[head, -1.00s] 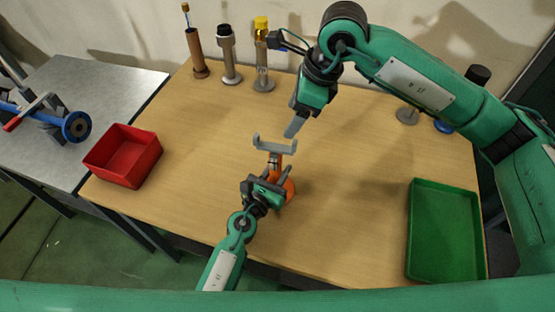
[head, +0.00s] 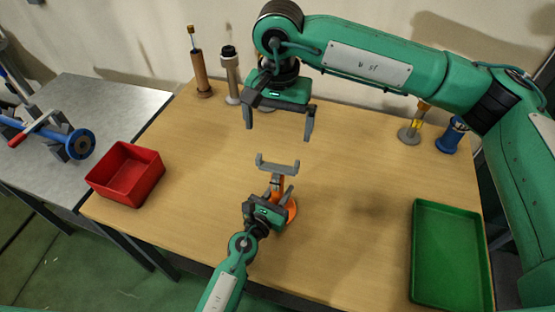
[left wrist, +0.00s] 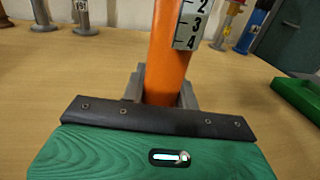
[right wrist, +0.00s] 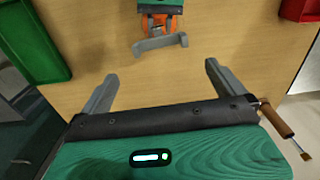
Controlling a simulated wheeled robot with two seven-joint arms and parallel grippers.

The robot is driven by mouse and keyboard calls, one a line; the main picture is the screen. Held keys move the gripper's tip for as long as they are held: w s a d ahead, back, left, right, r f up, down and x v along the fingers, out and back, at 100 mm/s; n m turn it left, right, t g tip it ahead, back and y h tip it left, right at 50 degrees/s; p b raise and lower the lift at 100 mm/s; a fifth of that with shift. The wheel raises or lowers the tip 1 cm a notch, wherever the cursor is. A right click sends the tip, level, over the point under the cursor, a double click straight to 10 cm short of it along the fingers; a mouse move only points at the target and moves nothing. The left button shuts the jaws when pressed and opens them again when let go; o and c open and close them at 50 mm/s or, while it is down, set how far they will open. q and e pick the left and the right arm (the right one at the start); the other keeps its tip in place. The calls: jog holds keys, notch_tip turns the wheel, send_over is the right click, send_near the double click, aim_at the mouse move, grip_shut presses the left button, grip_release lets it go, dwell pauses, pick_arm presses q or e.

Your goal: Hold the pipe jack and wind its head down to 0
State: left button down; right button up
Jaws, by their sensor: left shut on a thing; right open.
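The pipe jack (head: 277,186) stands on the wooden table, an orange post on an orange base with a grey forked head (head: 278,165) on top. My left gripper (head: 275,196) is shut around its orange post. In the left wrist view the post (left wrist: 166,72) rises between the fingers, and a scale plate (left wrist: 191,28) on it shows 2, 3 and 4. My right gripper (head: 280,122) is open and empty, above and beyond the head. In the right wrist view the forked head (right wrist: 160,43) lies ahead of the open fingers, apart from them.
A red bin (head: 126,174) is at the table's left edge and a green tray (head: 418,290) at the right. Several stands line the back, including a brown one (head: 201,75) and a blue one (head: 451,137). The table around the jack is clear.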

aim_at(278, 167)
notch_tip(278, 167, down, 12)
dwell(0.6)
jog(key=c, duration=0.7)
